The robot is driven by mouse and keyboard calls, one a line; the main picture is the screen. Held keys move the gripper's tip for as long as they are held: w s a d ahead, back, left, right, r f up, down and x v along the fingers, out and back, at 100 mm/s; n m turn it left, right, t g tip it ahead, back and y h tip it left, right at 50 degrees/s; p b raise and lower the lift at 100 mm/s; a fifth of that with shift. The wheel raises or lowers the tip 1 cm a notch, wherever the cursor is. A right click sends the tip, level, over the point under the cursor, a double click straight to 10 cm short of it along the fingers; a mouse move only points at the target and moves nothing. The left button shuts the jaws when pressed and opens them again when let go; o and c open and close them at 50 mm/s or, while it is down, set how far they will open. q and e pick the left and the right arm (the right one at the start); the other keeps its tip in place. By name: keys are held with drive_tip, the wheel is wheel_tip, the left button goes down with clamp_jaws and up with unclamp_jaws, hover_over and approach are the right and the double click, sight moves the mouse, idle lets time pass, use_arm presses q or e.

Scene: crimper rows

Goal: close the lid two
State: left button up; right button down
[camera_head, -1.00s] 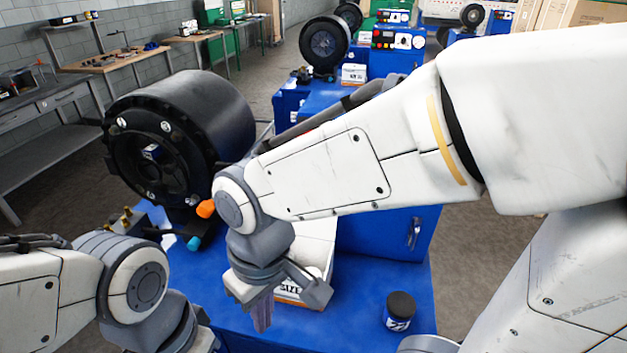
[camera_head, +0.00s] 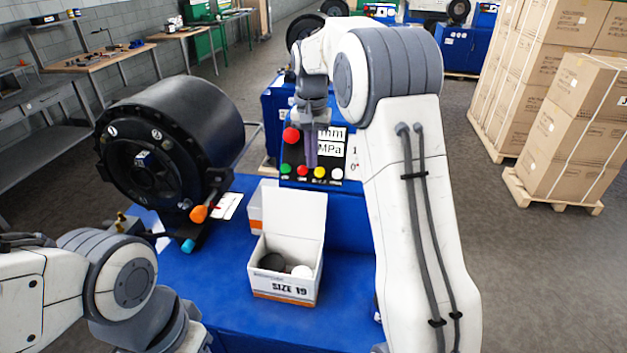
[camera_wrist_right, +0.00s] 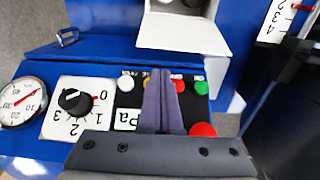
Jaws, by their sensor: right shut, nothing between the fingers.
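A white carton marked SIZE 19 (camera_head: 285,287) stands on the blue bench with its lid (camera_head: 293,212) open and upright at the back. Dark and white round items show inside it. The lid also shows in the right wrist view (camera_wrist_right: 183,33), beyond my fingertips and apart from them. A second carton (camera_head: 256,220) is partly hidden behind the lid; I cannot tell the state of its own lid. My right gripper (camera_head: 311,160) is shut and empty, in front of the control panel and above and behind the open lid. My left arm shows at lower left; its gripper is out of view.
The control panel (camera_head: 300,175) with coloured buttons is close behind my right fingers. A large black crimper head (camera_head: 165,140) stands left of the carton. The blue bench top (camera_head: 230,285) is bare at the front. Stacked brown boxes (camera_head: 570,110) stand far right.

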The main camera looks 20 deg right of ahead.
wheel_tip(320, 180, down, 7)
drive_tip(key=shift+r+p, duration=0.1)
drive_tip(key=shift+p, duration=0.75)
drive_tip(key=shift+f, duration=0.45)
